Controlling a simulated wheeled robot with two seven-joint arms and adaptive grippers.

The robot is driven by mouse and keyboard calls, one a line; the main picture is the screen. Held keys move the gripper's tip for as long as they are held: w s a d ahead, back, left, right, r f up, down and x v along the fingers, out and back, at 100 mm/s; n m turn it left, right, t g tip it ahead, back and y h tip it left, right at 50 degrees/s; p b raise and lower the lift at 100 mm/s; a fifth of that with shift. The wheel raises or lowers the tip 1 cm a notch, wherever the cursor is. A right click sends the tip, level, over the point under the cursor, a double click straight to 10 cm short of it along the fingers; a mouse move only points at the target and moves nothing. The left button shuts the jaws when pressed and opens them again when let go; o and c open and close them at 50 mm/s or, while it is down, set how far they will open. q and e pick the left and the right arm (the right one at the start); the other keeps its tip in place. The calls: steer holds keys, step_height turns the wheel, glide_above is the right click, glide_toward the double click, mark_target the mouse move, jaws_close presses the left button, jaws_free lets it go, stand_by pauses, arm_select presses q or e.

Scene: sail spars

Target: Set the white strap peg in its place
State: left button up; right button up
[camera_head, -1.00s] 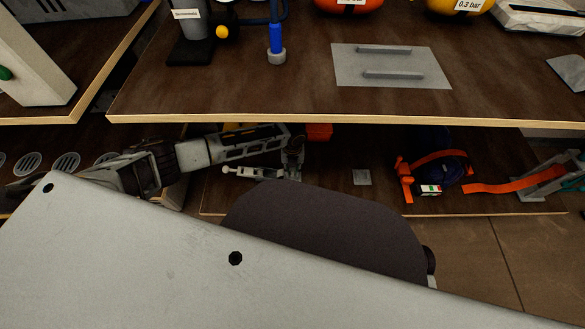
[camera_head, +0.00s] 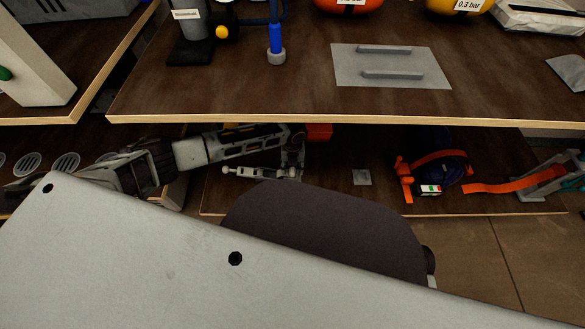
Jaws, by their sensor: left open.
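My left arm reaches in from the left under the upper shelf, over the lower shelf. My left gripper (camera_head: 262,172) is at its end, low over the left part of the lower shelf board, and it is open. The shelf edge above and my own body in front crowd this area, so the fingertips are hard to make out. I cannot pick out a white strap peg with certainty. A small grey square plate (camera_head: 361,177) lies on the lower board, right of the gripper and apart from it. My right gripper is not in view.
The upper shelf edge (camera_head: 350,121) hangs over the arm. Bare board lies around the grey plate.

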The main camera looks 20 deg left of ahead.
arm_select(q)
step_height(320, 180, up, 11)
steer(key=shift+f, duration=0.2)
stand_by(0.4)
stand_by(0.8)
